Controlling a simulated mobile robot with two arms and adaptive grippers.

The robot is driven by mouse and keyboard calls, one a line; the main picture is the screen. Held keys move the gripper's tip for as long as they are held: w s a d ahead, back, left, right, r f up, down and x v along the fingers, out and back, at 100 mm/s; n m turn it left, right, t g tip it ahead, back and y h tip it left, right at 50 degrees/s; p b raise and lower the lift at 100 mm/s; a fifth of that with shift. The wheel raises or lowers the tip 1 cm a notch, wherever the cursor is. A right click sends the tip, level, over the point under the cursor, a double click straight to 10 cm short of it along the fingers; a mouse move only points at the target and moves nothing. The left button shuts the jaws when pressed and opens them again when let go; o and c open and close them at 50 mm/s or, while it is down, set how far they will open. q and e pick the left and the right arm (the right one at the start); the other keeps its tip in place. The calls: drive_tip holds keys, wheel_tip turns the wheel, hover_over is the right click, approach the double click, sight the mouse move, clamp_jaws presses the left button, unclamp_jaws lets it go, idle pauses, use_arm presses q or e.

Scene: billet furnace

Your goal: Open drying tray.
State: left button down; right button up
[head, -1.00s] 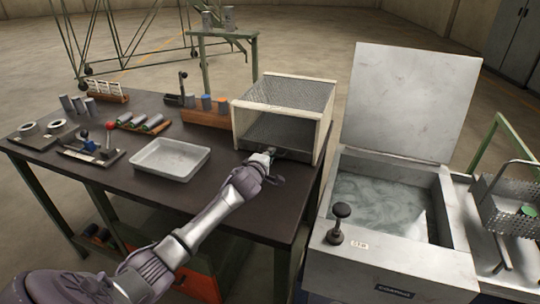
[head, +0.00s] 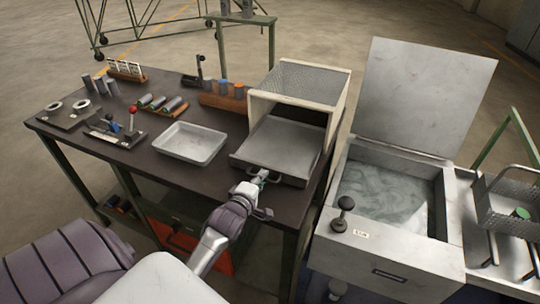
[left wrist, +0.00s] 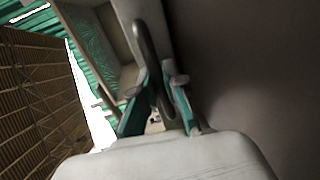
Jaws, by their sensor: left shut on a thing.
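The drying tray (head: 284,143) is a flat metal tray in a cream box-shaped housing (head: 338,108) with a mesh top, on the dark table. The tray sticks out of the housing's open front, and its rear part is inside. My left gripper (head: 260,178) is at the tray's front edge, shut on its handle. In the left wrist view the two teal-padded fingers (left wrist: 160,110) close around a dark curved bar, the handle (left wrist: 146,45). My right gripper is not in view.
A shallow metal pan (head: 192,143) lies on the table left of the housing. Racks with cylinders (head: 222,101) stand behind it. A liquid-filled tank (head: 388,198) with a raised lid (head: 425,95) stands to the right, beside a wire basket (head: 510,200).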

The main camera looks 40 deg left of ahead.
use_arm(q)
drive_tip(key=shift+f+p+v, duration=0.15)
drive_tip(key=shift+p+v, duration=0.05)
drive_tip(key=shift+v, duration=0.5)
drive_tip(key=shift+f+p+v, duration=0.1)
drive_tip(key=shift+p+v, duration=0.1)
drive_tip(key=shift+v, duration=0.45)
drive_tip(key=c, duration=1.5)
unclamp_jaws()
drive_tip(key=v, duration=1.2)
